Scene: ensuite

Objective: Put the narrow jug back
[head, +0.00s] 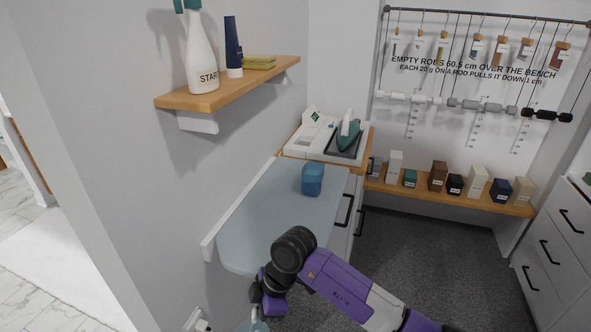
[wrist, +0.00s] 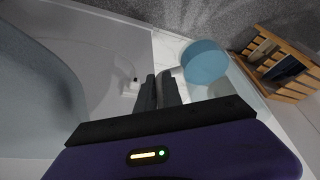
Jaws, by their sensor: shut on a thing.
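My gripper (head: 262,308) is at the bottom of the head view, low beside the near end of the pale blue bench top (head: 255,205). In the wrist view its two fingers (wrist: 160,90) are close together, shut on a pale blue see-through jug (wrist: 205,63) at what looks like its handle side. Only a small top part of this jug (head: 258,325) shows at the bottom edge of the head view. A darker blue see-through vessel (head: 313,180) stands upright on the bench top, apart from my gripper. The frames do not show clearly which vessel is narrower.
A wooden slatted crate (wrist: 285,60) with things in it is at the right of the wrist view. A wall shelf (head: 225,88) holds a spray bottle, a dark tube and sponges. A low shelf (head: 450,194) holds several small boxes. Dark carpet (head: 425,250) lies open at the right.

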